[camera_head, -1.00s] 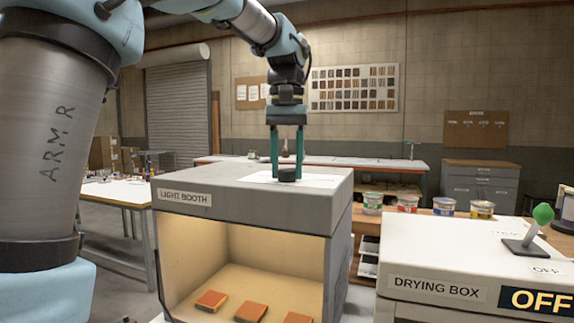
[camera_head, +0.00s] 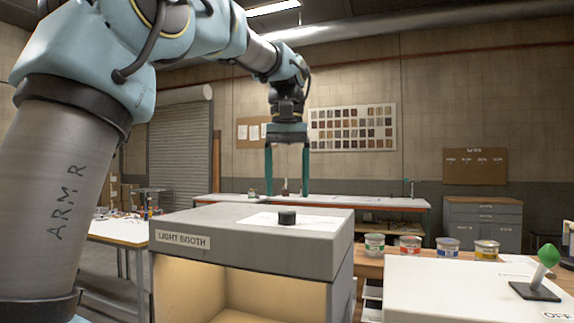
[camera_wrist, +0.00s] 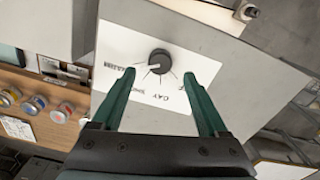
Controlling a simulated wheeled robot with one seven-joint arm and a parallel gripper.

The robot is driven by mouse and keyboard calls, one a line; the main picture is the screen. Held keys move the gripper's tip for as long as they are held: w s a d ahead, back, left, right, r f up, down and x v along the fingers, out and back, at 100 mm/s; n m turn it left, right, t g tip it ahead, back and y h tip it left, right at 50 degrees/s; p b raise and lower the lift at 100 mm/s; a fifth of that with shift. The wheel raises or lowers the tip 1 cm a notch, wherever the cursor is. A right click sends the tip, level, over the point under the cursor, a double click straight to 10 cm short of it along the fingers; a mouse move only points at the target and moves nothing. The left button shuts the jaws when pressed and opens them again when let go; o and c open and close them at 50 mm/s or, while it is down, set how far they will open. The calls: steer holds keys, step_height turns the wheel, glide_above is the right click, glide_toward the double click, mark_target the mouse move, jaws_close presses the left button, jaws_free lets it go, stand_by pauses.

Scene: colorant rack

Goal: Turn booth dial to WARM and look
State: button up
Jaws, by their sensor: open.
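The light booth (camera_head: 250,238) stands in front of me, its interior (camera_head: 190,290) lit a warm yellow. Its black dial (camera_head: 287,216) sits on a white label card on top. In the wrist view the dial (camera_wrist: 159,62) has a pale pointer mark on its left side, toward a label too small to read for certain; a "DAY" label (camera_wrist: 185,97) lies on another side. My gripper (camera_head: 287,190) is open and empty above the dial, apart from it. In the wrist view its fingers (camera_wrist: 159,75) show spread either side of the dial.
The drying box (camera_head: 455,285) with a green-knobbed lever (camera_head: 546,257) stands to the right. Several paint tubs (camera_head: 410,245) stand on a wooden bench behind it. A white table (camera_head: 118,232) is at left.

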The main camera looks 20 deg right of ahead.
mark_target(287, 211)
step_height(287, 211, up, 6)
steer(key=shift+f, duration=0.1)
stand_by(0.6)
